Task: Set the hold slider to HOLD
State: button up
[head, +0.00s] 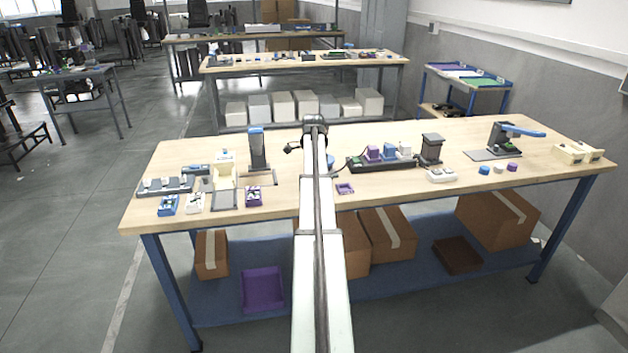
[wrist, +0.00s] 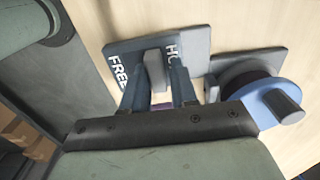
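The hold slider is a grey plate (wrist: 200,42) in the wrist view, marked FREE on its left and HO on its right, the rest of that word being covered. My gripper (wrist: 160,88) is open, with one finger on the left of the knob and one on the right. I cannot tell whether either finger touches it. In the head view my arm hides the slider and the gripper fingers.
A blue round knob (wrist: 275,103) on another grey plate sits right of the slider, close to my gripper. In the head view, the wooden table (head: 285,195) holds a dark power strip (head: 385,165) on the right and several small devices on the left.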

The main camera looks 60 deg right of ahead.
jog(key=o, duration=0.4)
jog(key=shift+c, duration=0.2)
jog(key=shift+r, duration=0.15)
notch_tip(320, 180, up, 14)
jog(key=shift+f, duration=0.2)
jog(key=shift+w, duration=0.1)
dwell(0.5)
